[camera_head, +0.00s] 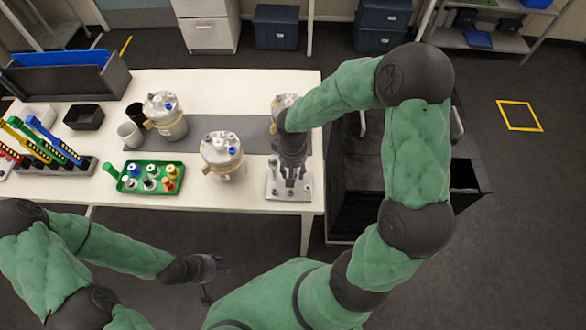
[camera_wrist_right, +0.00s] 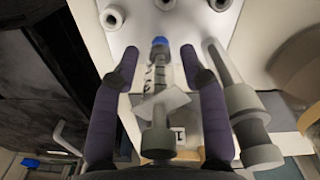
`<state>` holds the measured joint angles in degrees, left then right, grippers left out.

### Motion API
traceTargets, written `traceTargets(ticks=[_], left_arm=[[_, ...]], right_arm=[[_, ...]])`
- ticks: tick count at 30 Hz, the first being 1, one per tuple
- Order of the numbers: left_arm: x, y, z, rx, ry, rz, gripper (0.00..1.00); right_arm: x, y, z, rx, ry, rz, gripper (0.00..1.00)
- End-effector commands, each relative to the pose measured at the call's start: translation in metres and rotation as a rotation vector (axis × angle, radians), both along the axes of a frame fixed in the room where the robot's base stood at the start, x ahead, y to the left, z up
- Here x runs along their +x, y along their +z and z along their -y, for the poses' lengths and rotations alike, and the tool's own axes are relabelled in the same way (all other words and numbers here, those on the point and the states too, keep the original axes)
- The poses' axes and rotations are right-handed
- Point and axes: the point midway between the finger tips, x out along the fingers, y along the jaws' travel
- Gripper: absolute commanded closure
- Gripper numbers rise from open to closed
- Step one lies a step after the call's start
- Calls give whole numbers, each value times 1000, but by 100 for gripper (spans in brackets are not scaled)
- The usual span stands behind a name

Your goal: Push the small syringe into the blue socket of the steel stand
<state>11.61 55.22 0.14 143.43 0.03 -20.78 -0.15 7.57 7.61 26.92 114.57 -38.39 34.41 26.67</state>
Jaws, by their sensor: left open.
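The steel stand (camera_head: 273,192) is a pale plate with several posts near the right end of the table, partly hidden by my right gripper (camera_head: 290,172). In the right wrist view, my right gripper (camera_wrist_right: 159,53) has its dark fingers spread on either side of the small syringe (camera_wrist_right: 158,115), with visible gaps. The syringe is grey with a white flange. Its far end lines up with the blue socket (camera_wrist_right: 159,41); I cannot tell how deep it sits. A larger grey syringe (camera_wrist_right: 243,105) is just right of the fingers. My left gripper (camera_head: 208,272) is open and empty, off the table's front edge.
Two lidded vessels (camera_head: 221,155) (camera_head: 165,115) stand left of the stand, and another is partly behind my right arm. A green tray (camera_head: 150,191) holds small bottles. A rack of coloured tools (camera_head: 50,167) is at far left. A dark cart (camera_head: 350,190) stands right of the table.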

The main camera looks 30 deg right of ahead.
Motion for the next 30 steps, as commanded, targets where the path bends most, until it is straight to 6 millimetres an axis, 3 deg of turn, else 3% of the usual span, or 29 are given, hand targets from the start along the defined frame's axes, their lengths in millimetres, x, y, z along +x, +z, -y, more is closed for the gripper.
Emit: traceTargets(ticks=[13, 30], left_arm=[[0, 0, 0, 0, 0, 0, 53], [0, 0, 0, 0, 0, 0, 53]], right_arm=[[1, 9, 0, -1, 0, 3, 48], [1, 106, -1, 0, -1, 3, 48]])
